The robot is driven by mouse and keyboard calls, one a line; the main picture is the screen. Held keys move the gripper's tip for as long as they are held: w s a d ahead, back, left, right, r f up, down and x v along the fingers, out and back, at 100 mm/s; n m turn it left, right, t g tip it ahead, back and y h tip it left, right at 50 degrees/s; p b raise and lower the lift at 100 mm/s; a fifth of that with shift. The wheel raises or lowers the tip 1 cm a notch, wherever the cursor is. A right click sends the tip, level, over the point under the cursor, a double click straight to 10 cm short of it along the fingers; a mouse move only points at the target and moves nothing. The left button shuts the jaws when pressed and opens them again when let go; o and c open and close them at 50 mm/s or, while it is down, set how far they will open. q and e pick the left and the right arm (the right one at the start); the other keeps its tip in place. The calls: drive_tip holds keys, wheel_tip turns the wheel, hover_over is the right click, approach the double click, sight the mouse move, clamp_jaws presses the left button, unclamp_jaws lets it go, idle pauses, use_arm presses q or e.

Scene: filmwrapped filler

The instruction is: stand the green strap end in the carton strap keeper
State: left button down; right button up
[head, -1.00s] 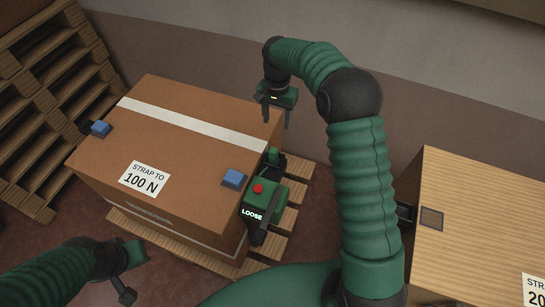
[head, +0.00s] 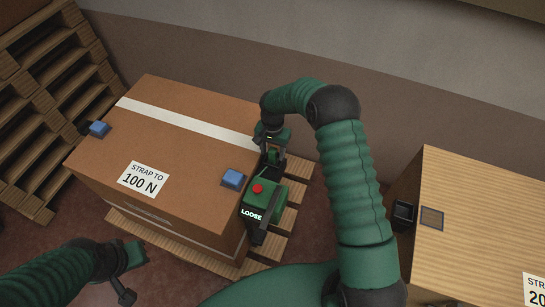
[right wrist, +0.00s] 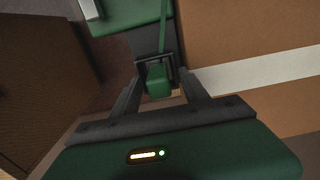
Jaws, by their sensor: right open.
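The green strap end (head: 271,156) shows as a small green block at the carton's right side, behind the tensioner; it also shows in the right wrist view (right wrist: 158,84). A dark square frame (right wrist: 143,66) surrounds or borders it; I cannot tell whether this is the carton strap keeper. My right gripper (head: 270,147) is just above the green block. In the right wrist view its open fingers (right wrist: 158,75) lie on either side of the block; contact is unclear. My left gripper (head: 128,273) is at the lower left, away from the carton, its jaw opening unclear.
The carton (head: 190,155) stands on a pallet (head: 285,222), with blue blocks (head: 233,179) on its top edges. The green tensioner (head: 266,195) reads LOOSE and has a red button. A wooden crate (head: 485,220) with a black bracket (head: 403,212) stands right. Stacked pallets (head: 45,100) are left.

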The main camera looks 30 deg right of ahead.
drive_tip(key=shift+r, duration=0.1)
clamp_jaws()
idle(0.3)
